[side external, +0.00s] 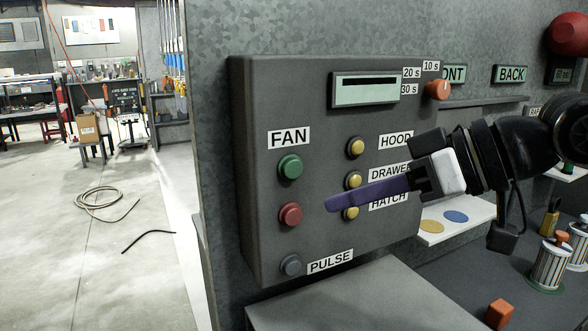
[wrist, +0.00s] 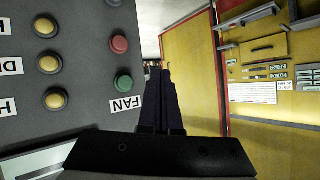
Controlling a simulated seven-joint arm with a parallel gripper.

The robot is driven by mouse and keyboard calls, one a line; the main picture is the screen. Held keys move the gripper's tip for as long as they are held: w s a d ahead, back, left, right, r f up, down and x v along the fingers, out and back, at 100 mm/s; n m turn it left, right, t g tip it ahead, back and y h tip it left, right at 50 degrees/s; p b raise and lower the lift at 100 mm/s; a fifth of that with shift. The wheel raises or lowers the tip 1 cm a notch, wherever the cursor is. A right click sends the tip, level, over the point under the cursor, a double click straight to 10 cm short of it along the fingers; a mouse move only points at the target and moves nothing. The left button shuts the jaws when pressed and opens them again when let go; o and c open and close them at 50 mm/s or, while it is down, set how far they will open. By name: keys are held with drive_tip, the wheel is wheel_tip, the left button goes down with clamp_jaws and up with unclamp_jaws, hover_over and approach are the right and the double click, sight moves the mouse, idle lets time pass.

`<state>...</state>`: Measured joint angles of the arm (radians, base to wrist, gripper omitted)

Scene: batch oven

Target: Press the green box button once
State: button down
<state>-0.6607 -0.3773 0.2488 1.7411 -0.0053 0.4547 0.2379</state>
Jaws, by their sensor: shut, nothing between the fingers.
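The green button (side external: 290,166) is on the front of the grey control box (side external: 300,100), under the FAN label. In the wrist view the green button (wrist: 123,83) shows just left of my fingers, by the upside-down FAN label. The red button (side external: 290,214) is below it, and shows in the wrist view (wrist: 119,44). My gripper (side external: 332,205) has long purple fingers, shut and empty. In the side view the tips appear right of and lower than the green button, in front of the panel. Contact with the box cannot be told; the tips (wrist: 157,68) look apart from the green button.
Yellow buttons (side external: 356,147) line the right column beside HOOD, DRAWER and HATCH; my fingers partly cover the lower ones. A grey PULSE button (side external: 291,265) is at the bottom. An orange knob (side external: 438,90) sticks out top right. A grey surface (side external: 350,300) lies below the box.

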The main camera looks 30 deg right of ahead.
sight(291, 168)
drive_tip(key=shift+w, duration=4.4)
drive_tip(key=shift+w, duration=0.15)
drive_tip(key=shift+w, duration=0.25)
drive_tip(key=shift+w, duration=0.45)
drive_tip(key=shift+s, duration=0.85)
